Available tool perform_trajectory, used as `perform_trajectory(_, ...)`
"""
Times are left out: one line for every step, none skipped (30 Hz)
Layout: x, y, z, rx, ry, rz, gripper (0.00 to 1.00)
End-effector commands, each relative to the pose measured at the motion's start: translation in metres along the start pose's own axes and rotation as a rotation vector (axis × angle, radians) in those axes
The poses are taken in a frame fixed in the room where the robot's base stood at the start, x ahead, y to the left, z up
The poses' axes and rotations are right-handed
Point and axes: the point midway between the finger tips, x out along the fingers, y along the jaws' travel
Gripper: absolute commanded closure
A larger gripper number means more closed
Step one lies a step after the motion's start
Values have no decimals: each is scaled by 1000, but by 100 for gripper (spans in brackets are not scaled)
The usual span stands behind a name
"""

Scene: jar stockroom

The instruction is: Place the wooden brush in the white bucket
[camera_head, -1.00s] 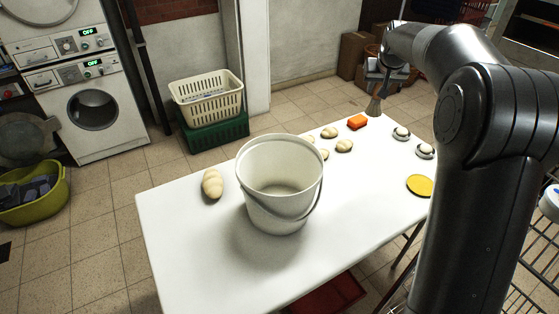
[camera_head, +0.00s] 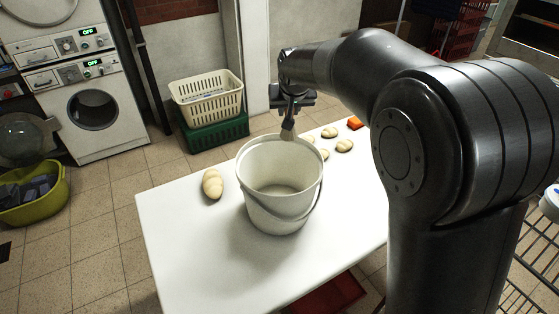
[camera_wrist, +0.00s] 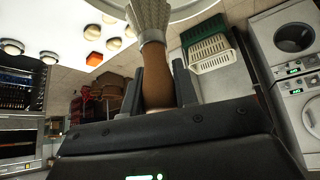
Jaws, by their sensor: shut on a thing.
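The white bucket (camera_head: 278,205) stands upright on the white table, its inside visibly empty and its handle hanging at the front right. My gripper (camera_head: 289,120) is above the bucket's far right rim in the head view. It is shut on the wooden brush (camera_head: 288,134), which hangs with its bristles down. In the wrist view the brush's brown handle (camera_wrist: 157,85) sits between my two fingers (camera_wrist: 160,92), with a metal band and pale bristles beyond. The bristle tips overlap the bucket's rim in the head view; I cannot tell whether they touch.
A bread loaf (camera_head: 212,184) lies left of the bucket on the white table (camera_head: 185,250). Several rolls (camera_head: 344,146) and an orange block (camera_head: 355,123) lie behind it at the right. Cream (camera_head: 207,98) and green baskets stand on the floor beyond.

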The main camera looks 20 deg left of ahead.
Motion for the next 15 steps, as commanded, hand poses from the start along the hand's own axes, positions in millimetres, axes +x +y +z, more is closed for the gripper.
perform_trajectory(12,0,8,-1,-4,1,96)
perform_trajectory(18,0,12,-1,-4,1,96)
perform_trajectory(26,0,17,-1,-2,1,96)
perform_trajectory(33,0,21,-1,-4,1,96)
perform_trajectory(40,0,25,-1,-4,1,96)
perform_trajectory(46,0,29,-1,-2,1,96)
perform_trajectory(50,0,32,-1,-2,1,96)
perform_trajectory(56,0,36,-1,-2,0,96)
perform_trajectory(61,0,39,0,-2,0,96)
perform_trajectory(64,0,41,0,-1,0,96)
perform_trajectory(67,0,43,0,0,0,96)
perform_trajectory(72,0,46,0,0,0,96)
perform_trajectory(76,0,48,0,-1,0,96)
perform_trajectory(81,0,51,0,-1,0,96)
perform_trajectory(88,0,56,-1,-3,1,96)
